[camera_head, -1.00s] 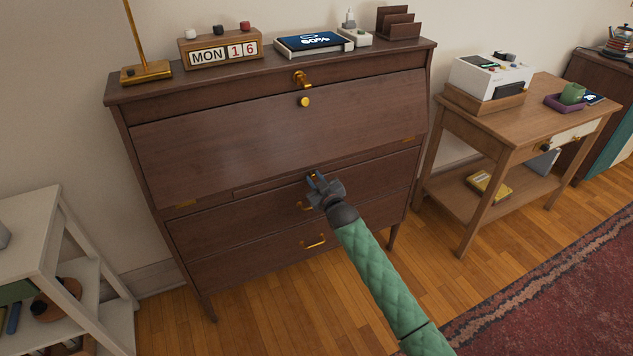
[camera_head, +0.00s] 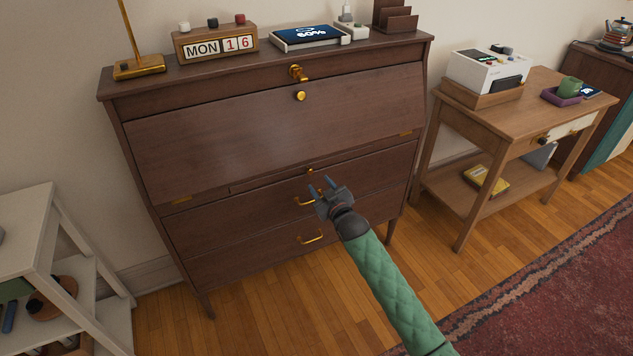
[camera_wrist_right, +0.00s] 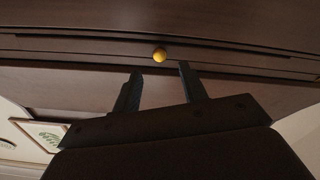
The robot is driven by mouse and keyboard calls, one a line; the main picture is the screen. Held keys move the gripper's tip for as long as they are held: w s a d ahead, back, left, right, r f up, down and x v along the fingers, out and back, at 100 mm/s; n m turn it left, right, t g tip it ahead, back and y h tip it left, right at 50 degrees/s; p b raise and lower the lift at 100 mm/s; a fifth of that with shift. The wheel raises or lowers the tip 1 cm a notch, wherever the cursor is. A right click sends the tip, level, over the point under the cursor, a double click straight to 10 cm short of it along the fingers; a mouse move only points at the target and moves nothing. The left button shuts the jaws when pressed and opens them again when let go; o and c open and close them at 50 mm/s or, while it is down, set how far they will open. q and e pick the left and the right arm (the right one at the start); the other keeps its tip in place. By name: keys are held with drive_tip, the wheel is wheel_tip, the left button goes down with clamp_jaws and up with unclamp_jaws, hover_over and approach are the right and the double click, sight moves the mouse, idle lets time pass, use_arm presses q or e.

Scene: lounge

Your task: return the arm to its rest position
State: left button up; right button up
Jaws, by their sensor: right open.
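My right gripper (camera_head: 323,186) is open and empty, in front of the brown secretary desk (camera_head: 270,130). My right arm, in a green quilted sleeve, comes in from the bottom right of the head view. The gripper's two fingers also show in the right wrist view (camera_wrist_right: 160,88), apart, with nothing between them. A small brass knob (camera_wrist_right: 160,54) lies just beyond the fingertips in that view. In the head view the same knob (camera_head: 310,171) sits on a narrow slat just above the fingers. The gripper partly covers the upper drawer front. My left gripper is not in view.
A wooden side table (camera_head: 530,105) with a white device stands at the right. A pale shelf (camera_head: 45,230) stands at the lower left. A calendar block (camera_head: 216,46) and other items sit on the desk top. Open wood floor and a red rug (camera_head: 560,290) lie at the lower right.

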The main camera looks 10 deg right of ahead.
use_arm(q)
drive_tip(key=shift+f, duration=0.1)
use_arm(e)
drive_tip(key=shift+s+d, duration=0.15)
drive_tip(key=shift+s, duration=0.25)
drive_tip(key=shift+f, duration=0.1)
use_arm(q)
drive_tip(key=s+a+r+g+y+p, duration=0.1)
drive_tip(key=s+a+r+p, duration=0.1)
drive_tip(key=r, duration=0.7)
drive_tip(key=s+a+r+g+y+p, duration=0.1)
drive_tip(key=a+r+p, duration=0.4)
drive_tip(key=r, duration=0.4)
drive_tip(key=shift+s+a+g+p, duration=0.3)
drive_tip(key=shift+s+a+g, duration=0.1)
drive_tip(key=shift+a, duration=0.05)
use_arm(e)
drive_tip(key=s+d+f+m+g+h, duration=0.2)
drive_tip(key=s+g, duration=0.5)
drive_tip(key=s, duration=1.9)
drive_tip(key=s+d+f+m+g+h, duration=0.2)
drive_tip(key=s+g, duration=0.5)
drive_tip(key=s, duration=1.9)
drive_tip(key=shift+f+m+g, duration=0.4)
drive_tip(key=shift+f+m, duration=0.05)
drive_tip(key=shift+m, duration=0.15)
